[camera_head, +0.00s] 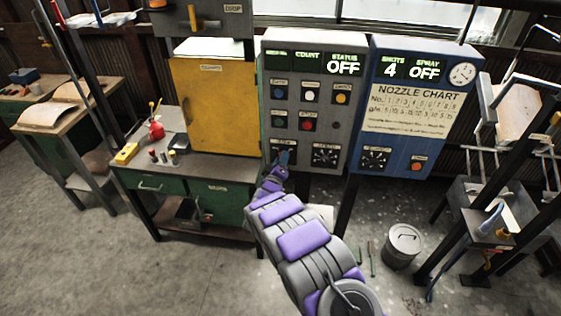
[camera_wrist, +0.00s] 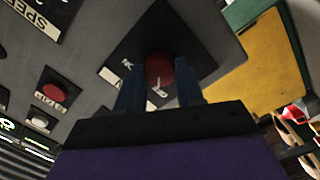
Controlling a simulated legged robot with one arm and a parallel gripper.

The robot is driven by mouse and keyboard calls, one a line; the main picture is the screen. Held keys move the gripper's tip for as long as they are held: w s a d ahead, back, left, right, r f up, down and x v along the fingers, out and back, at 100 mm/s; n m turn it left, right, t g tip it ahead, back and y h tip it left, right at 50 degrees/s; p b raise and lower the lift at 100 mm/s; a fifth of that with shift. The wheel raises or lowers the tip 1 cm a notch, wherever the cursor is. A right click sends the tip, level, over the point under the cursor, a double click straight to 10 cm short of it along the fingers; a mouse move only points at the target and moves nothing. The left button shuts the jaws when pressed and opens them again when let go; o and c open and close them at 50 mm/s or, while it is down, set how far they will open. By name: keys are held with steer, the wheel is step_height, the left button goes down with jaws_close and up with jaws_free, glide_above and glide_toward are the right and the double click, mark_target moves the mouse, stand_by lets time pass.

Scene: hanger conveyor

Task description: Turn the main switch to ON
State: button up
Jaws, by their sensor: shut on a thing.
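The main switch shows in the wrist view as a red rotary knob (camera_wrist: 158,67) on a dark square plate, with a partly covered label beside it. It is at the lower left of the grey control panel (camera_head: 333,110). My gripper (camera_head: 284,157) reaches it from below. In the wrist view its two blue fingers (camera_wrist: 160,82) stand on either side of the red knob, shut on it. In the head view my gripper hides the knob. The panel's status display (camera_head: 343,68) reads OFF.
A speed dial (camera_head: 326,155) sits right of the switch, with several push buttons above, including a red one (camera_head: 307,125). A blue nozzle panel (camera_head: 412,105) stands at right and a yellow cabinet (camera_head: 212,100) at left. A metal bucket (camera_head: 403,245) is on the floor.

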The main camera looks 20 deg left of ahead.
steer(key=shift+s+f, duration=0.1)
steer(key=shift+d+m+g+y, duration=0.1)
steer(key=shift+m+g+y, duration=0.25)
steer(key=shift+m, duration=3.85)
steer(key=shift+d+m+g+y, duration=0.1)
steer(key=shift+m+g+y, duration=0.25)
steer(key=shift+m, duration=3.85)
steer(key=o, duration=0.7)
steer(key=shift+c, duration=0.2)
steer(key=o, duration=0.4)
steer(key=shift+a, duration=0.15)
steer(key=shift+c, duration=0.2)
steer(key=shift+r, duration=0.2)
